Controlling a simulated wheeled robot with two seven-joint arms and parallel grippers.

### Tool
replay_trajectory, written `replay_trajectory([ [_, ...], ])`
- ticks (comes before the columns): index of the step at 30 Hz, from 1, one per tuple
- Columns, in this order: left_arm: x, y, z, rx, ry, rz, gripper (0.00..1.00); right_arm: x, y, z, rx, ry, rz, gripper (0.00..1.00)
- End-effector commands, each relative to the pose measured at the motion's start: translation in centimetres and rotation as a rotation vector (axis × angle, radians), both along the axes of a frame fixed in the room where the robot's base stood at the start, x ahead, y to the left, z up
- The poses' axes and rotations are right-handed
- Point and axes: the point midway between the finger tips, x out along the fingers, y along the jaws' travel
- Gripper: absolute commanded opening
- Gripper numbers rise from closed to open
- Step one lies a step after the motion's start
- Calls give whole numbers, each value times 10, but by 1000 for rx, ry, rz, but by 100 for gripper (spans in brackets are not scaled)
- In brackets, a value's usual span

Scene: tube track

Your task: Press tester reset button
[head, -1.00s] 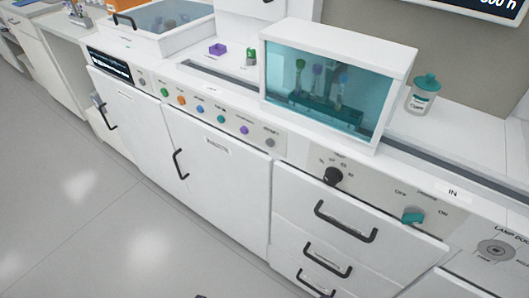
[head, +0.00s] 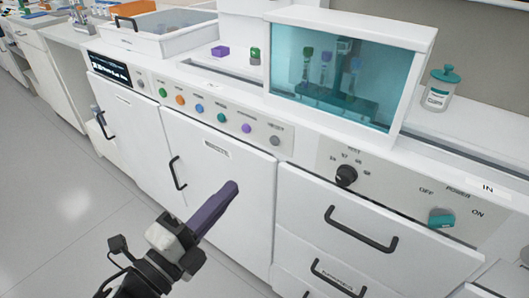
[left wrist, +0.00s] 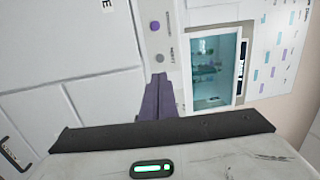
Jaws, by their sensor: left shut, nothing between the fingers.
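The panel with a row of round coloured buttons runs along the bench front. Its right end has a grey button (head: 275,141) with a small label, blurred in the head view. A purple button (head: 246,128) sits just left of it. In the left wrist view the grey button (left wrist: 158,57) lies just beyond my fingertips, with the purple button (left wrist: 155,27) further up. My left gripper (head: 233,186) has purple fingers, shut and empty, in front of the white cabinet door, below and left of the grey button in the picture. It also shows in the left wrist view (left wrist: 158,80). My right gripper is out of view.
A glass-fronted case (head: 340,75) with tubes stands on the bench above the panel. A black knob (head: 346,175) and a teal power knob (head: 441,217) sit to the right. Black handles (head: 178,172) stick out from the doors and drawers. The floor at left is clear.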

Motion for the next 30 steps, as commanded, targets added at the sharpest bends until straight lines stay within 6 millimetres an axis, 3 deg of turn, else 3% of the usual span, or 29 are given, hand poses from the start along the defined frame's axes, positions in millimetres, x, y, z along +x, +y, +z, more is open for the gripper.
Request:
replay_trajectory([
  [18, 94, -62, 10, -3, -1, 0, 0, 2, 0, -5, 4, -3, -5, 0],
  [24, 110, -72, 12, -2, 1, 1, 0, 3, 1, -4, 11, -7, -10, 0],
  [30, 113, -75, 12, -1, 3, 1, 0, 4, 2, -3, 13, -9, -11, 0],
])
